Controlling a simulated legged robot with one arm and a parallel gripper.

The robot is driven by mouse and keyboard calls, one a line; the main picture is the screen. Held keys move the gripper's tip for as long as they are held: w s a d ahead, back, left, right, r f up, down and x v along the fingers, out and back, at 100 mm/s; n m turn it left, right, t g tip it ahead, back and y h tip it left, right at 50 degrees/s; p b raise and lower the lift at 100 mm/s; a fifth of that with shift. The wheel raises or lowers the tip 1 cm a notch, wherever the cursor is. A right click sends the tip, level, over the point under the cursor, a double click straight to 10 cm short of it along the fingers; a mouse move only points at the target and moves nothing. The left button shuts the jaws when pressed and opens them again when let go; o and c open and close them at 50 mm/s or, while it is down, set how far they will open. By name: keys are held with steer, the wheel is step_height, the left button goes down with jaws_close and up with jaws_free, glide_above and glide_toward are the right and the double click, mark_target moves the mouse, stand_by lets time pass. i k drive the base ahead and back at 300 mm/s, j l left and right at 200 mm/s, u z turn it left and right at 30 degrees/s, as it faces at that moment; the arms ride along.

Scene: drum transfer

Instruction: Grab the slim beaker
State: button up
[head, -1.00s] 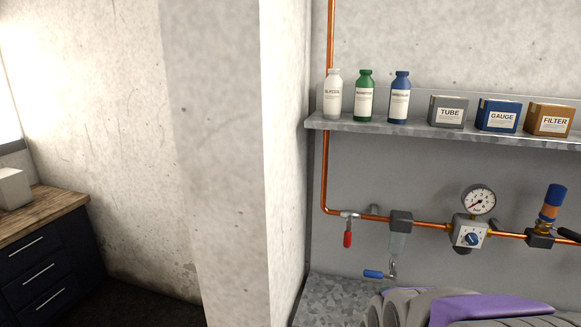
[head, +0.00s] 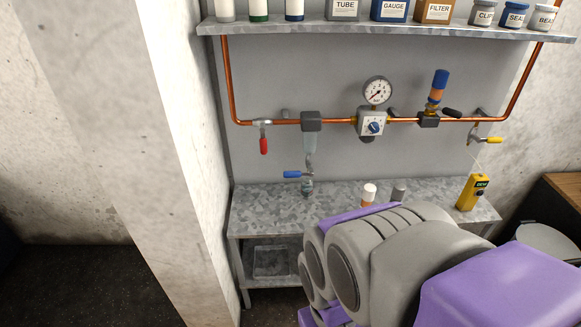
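No thing in the head view clearly shows as the slim beaker. A small greenish, glassy piece (head: 307,188) is below the blue-handled valve (head: 298,174), at the bench's back left; I cannot tell if it is a vessel. A small container with a white top and orange body (head: 368,194) and a grey cylinder (head: 398,193) stand on the metal bench (head: 262,212). Their lower parts are hidden behind my grey and purple arm. My gripper's fingers do not show.
Copper pipe (head: 340,122) with a gauge (head: 377,91) and a red valve handle (head: 263,145) runs above the bench. A yellow meter (head: 471,192) stands at the bench's right. A shelf (head: 300,27) with bottles and boxes is above. A concrete pillar (head: 130,110) is left.

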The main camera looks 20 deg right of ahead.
mark_target(307, 186)
steer(key=l+z, duration=0.1)
steer(key=z, duration=0.3)
steer(key=i+z, duration=0.15)
steer(key=z, duration=0.25)
steer(key=i+z, duration=0.1)
steer(key=z, duration=0.25)
steer(key=i+z, duration=0.1)
steer(key=z, duration=0.3)
steer(key=i+j, duration=0.5)
steer(key=j+z, duration=0.05)
steer(key=j, duration=0.05)
